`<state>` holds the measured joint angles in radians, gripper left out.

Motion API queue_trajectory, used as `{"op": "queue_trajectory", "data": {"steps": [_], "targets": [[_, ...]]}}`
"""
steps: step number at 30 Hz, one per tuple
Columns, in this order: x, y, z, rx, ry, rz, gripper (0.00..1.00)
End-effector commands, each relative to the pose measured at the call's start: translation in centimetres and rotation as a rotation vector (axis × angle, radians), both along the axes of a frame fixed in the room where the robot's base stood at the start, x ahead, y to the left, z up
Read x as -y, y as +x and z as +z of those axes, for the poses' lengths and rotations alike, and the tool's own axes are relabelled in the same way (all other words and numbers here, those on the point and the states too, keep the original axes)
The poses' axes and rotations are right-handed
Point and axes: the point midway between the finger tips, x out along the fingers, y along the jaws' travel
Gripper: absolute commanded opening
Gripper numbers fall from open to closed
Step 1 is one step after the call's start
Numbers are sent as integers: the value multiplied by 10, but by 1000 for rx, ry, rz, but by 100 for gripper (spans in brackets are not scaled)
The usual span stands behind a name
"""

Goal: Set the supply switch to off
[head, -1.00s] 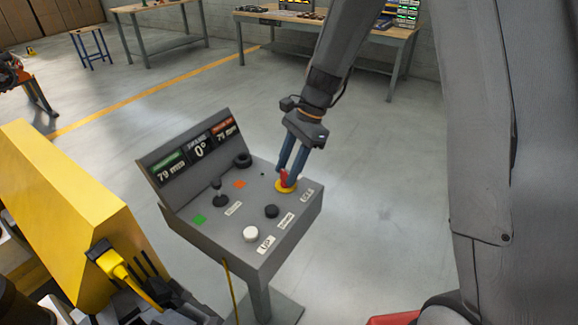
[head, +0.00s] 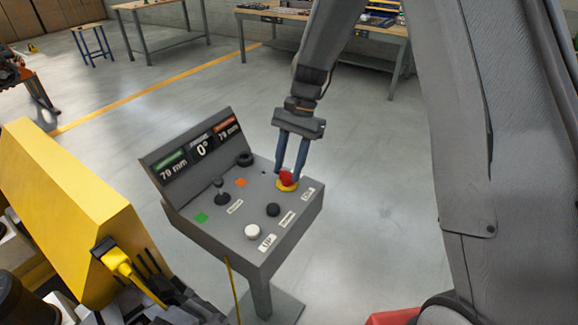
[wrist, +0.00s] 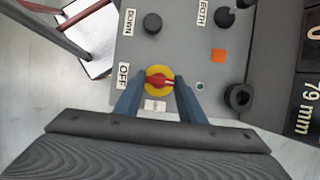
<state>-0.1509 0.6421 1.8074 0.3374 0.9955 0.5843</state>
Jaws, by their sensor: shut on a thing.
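The supply switch is a red rotary handle on a yellow disc (head: 286,185), at the far right corner of the grey control panel (head: 205,233). In the wrist view the red handle (wrist: 157,81) lies crosswise, with pale marks at its right end. An OFF label (wrist: 123,75) is to its left, and a small label (wrist: 155,105) below it is hard to read. My gripper (head: 288,176) is shut on the handle, with one blue finger on each side. The fingers partly hide the disc's edges.
A tilted display (head: 200,148) stands behind. A yellow machine (head: 70,210) is at the left. Open floor lies right of the panel.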

Motion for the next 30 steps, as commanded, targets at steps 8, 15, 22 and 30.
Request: {"op": "queue_trajectory", "data": {"steps": [8, 15, 22, 30], "targets": [[0, -2, 0, -5, 0, 1, 14], [0, -1, 0, -2, 0, -1, 55], [1, 1, 2, 0, 0, -2, 55], [10, 13, 37, 2, 0, -2, 55]]}}
